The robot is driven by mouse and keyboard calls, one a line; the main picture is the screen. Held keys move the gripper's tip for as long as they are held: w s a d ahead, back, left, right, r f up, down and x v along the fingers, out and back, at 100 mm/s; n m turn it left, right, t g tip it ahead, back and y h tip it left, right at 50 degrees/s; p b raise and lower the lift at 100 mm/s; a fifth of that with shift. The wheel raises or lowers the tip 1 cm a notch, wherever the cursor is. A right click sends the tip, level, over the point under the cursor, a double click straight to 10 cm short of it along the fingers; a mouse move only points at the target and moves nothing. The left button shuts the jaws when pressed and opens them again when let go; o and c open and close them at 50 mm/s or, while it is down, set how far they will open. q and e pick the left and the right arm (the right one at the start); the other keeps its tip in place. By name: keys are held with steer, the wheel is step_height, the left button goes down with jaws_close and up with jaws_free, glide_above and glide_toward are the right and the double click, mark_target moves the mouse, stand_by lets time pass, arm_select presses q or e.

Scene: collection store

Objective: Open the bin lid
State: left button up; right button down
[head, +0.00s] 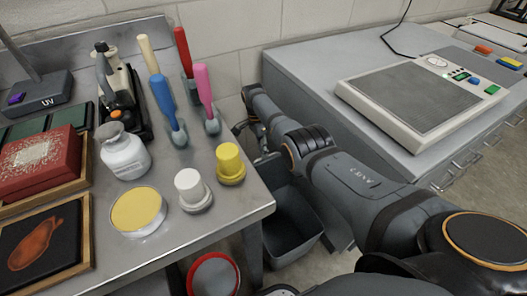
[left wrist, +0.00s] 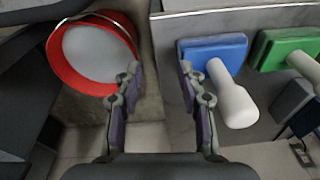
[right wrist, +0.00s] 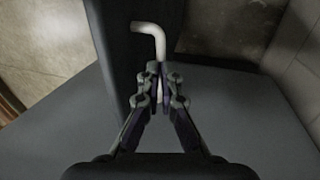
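The grey bin (head: 292,238) stands on the floor between the metal table and the grey cabinet in the head view. Its top looks open, with a dark inside. My right gripper (head: 258,140) is low behind the table's corner, at the bin's far side. In the right wrist view my right gripper (right wrist: 160,75) is closed around the lower end of a pale bent handle (right wrist: 150,28). The handle meets a dark upright panel (right wrist: 120,50), which looks like the lid; my arm hides much of it in the head view. My left gripper (left wrist: 158,80) is open and empty.
A red-rimmed round bucket (left wrist: 92,50) is left of my left gripper; blue (left wrist: 215,50) and green (left wrist: 285,48) blocks with pale handles are right of it. Bottles, brushes and boxes crowd the metal table (head: 225,215). The grey cabinet (head: 300,65) is close beside my right arm.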

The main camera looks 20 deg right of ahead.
arm_select(q)
steer(key=shift+f, duration=0.15)
arm_select(e)
steer(key=c, duration=1.5)
jaws_free()
steer(key=shift+s+a+f, duration=0.1)
steer(key=shift+s+f, duration=0.2)
steer(key=shift+f, duration=0.25)
steer(key=shift+s+a+f, duration=0.1)
steer(key=shift+s+f, duration=0.2)
steer(key=shift+f, duration=0.25)
arm_select(q)
steer(key=shift+w, duration=0.1)
arm_select(e)
steer(key=shift+o, duration=0.4)
steer(key=shift+w+d+f, duration=0.1)
steer(key=shift+w+f, duration=0.05)
steer(key=shift+w+r, duration=0.15)
steer(key=shift+r, duration=0.3)
steer(key=v, duration=0.7)
steer(key=shift+w+d, duration=0.1)
steer(key=shift+w, duration=0.05)
